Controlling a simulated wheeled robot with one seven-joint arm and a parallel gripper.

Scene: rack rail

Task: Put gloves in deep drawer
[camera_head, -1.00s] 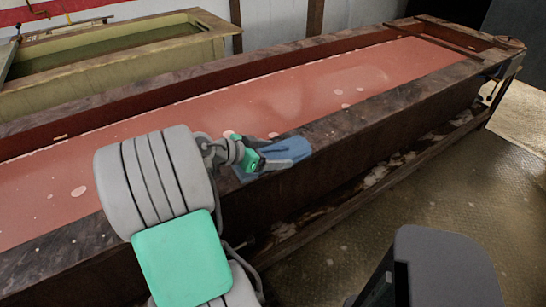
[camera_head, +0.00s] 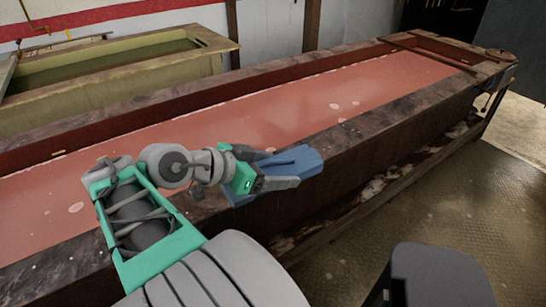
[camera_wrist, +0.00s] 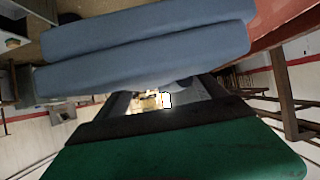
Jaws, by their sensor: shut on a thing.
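The blue gloves (camera_head: 302,158) are in my gripper (camera_head: 284,172) at the near rim of the long bench. They look like a flat, folded blue bundle, with a part also showing below and left of the fingers. In the wrist view the gloves (camera_wrist: 150,42) fill the upper part as two long blue rolls across the jaws. My gripper is shut on them. I cannot tell whether they touch the rim. No deep drawer can be made out in either view.
The long bench has a dark stone-like rim (camera_head: 372,134) and a sunken pink-red bed (camera_head: 290,120). A yellow-green trough (camera_head: 120,85) stands behind it at left. A low shelf with debris runs under the bench.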

